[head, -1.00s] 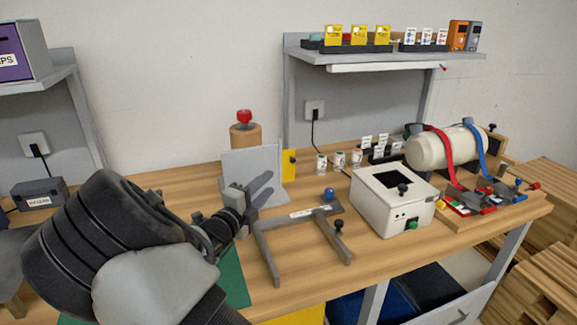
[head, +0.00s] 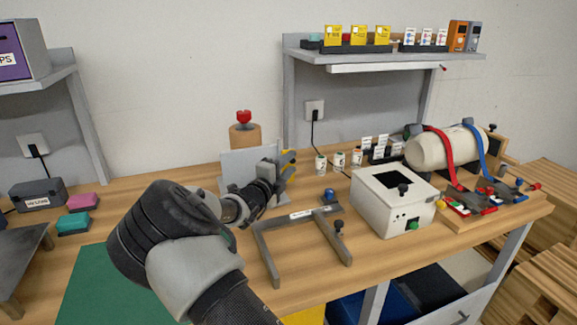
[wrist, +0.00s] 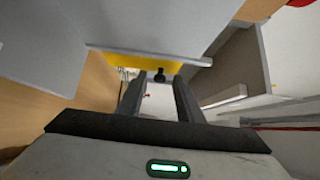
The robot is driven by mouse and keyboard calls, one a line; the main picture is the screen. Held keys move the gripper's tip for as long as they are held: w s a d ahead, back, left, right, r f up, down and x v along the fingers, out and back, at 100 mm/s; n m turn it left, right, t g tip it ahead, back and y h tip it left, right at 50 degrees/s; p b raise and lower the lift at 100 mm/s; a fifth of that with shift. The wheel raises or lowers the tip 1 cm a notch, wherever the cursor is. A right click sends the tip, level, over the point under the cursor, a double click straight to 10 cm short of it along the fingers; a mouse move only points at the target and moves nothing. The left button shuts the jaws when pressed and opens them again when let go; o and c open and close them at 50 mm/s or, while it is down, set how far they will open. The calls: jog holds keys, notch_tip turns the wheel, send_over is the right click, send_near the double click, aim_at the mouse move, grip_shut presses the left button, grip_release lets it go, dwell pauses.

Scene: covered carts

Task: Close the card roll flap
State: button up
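I cannot tell for sure which part is the card roll flap. A yellow panel (head: 291,155) with a black knob is at the right edge of an upright grey board (head: 236,163) on the bench. My gripper (head: 288,168) is in front of this panel and hides most of it. In the wrist view, the yellow panel (wrist: 130,62) shows beyond the grey board (wrist: 150,25). Its black knob (wrist: 160,75) appears between the tips of my open gripper (wrist: 160,84). I cannot tell whether the fingers touch it. Nothing is held.
A grey frame (head: 267,255) with blue and black knobs lies in front. A white box (head: 380,215) with an open top stands to the right. A cream cylinder (head: 425,151) with red and blue straps is farther right. A wooden post (head: 243,138) with a red knob stands behind the board.

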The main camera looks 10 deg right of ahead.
grip_shut()
jog(key=shift+f+b, duration=0.2)
jog(key=shift+b, duration=0.35)
